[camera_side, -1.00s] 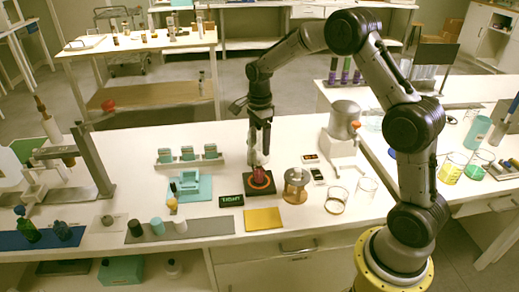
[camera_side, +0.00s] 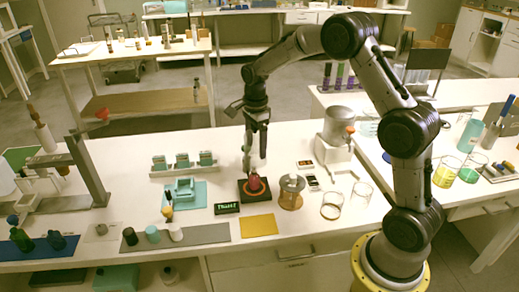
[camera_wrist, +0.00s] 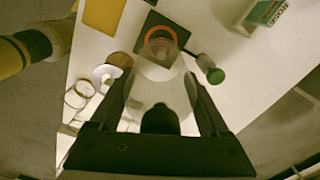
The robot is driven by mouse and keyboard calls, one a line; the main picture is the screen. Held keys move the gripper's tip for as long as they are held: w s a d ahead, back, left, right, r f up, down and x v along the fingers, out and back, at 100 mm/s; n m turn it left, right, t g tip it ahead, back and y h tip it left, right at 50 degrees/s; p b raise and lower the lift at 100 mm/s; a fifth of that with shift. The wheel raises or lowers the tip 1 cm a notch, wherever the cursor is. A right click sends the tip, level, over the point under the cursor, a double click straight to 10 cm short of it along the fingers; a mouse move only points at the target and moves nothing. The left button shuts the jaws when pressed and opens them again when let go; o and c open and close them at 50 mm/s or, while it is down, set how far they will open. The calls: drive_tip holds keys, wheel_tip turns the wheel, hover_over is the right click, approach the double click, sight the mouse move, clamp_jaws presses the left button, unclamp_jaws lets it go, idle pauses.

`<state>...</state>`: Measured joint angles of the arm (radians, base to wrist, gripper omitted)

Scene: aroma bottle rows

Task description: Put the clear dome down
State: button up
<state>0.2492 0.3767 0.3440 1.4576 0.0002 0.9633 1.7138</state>
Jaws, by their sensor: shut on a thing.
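My gripper (camera_side: 255,160) hangs low over the black pad with an orange ring. In the wrist view its two dark fingers (camera_wrist: 161,100) are shut on a pale, see-through thing, which I take for the clear dome (camera_wrist: 163,88). The pad (camera_side: 242,195) lies under the fingers, and it also shows beyond the dome in the wrist view (camera_wrist: 185,37). A small pinkish-red thing (camera_side: 255,184) stands in the ring. The dome is hardly visible in the side view, so I cannot tell whether its rim touches the pad.
A teal holder (camera_side: 184,192) is on the left. A rack of teal boxes (camera_side: 183,166) stands behind left.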

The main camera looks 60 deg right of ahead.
drive_tip(key=s+d, duration=0.8)
drive_tip(key=s, duration=0.4)
drive_tip(key=shift+w+d+f, duration=1.2)
drive_tip(key=shift+w+f, duration=0.65)
drive_tip(key=shift+f, duration=0.3)
drive_tip(key=shift+w+d+f, duration=1.15)
drive_tip(key=shift+w+f, duration=0.7)
drive_tip(key=shift+f, duration=0.3)
drive_tip(key=shift+w+d+f, duration=1.2)
drive_tip(key=shift+w+f, duration=0.65)
drive_tip(key=shift+f, duration=0.3)
drive_tip(key=shift+f, duration=0.1)
drive_tip(key=o, duration=1.4)
